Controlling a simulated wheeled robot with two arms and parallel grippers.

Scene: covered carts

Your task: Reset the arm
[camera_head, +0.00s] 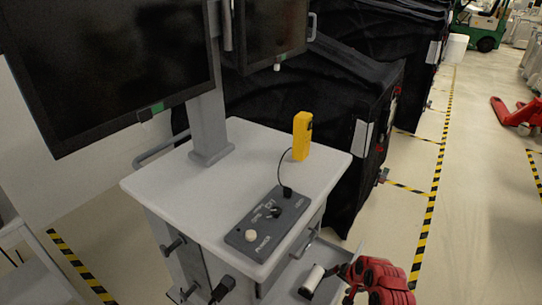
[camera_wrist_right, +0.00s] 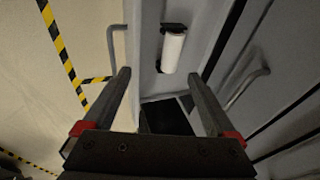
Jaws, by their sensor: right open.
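My right gripper (camera_head: 352,268) is at the lower right of the head view, a red body beside the lower front of the grey cart (camera_head: 183,190). In the right wrist view its two dark fingers (camera_wrist_right: 160,78) stand wide apart with nothing between their tips. A white cylinder in a dark holder (camera_head: 312,280) lies to the left of the gripper in the head view. The cylinder (camera_wrist_right: 173,52) shows beyond the fingertips in the wrist view, apart from them. My left gripper is not in view.
The cart carries a control box (camera_head: 267,222), a yellow handheld device (camera_head: 302,136) and a monitor (camera_head: 110,60) on a post. Black covered carts (camera_head: 345,100) stand behind. Floor with yellow-black tape (camera_head: 432,205) is clear at right, with a red pallet jack (camera_head: 520,115) beyond.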

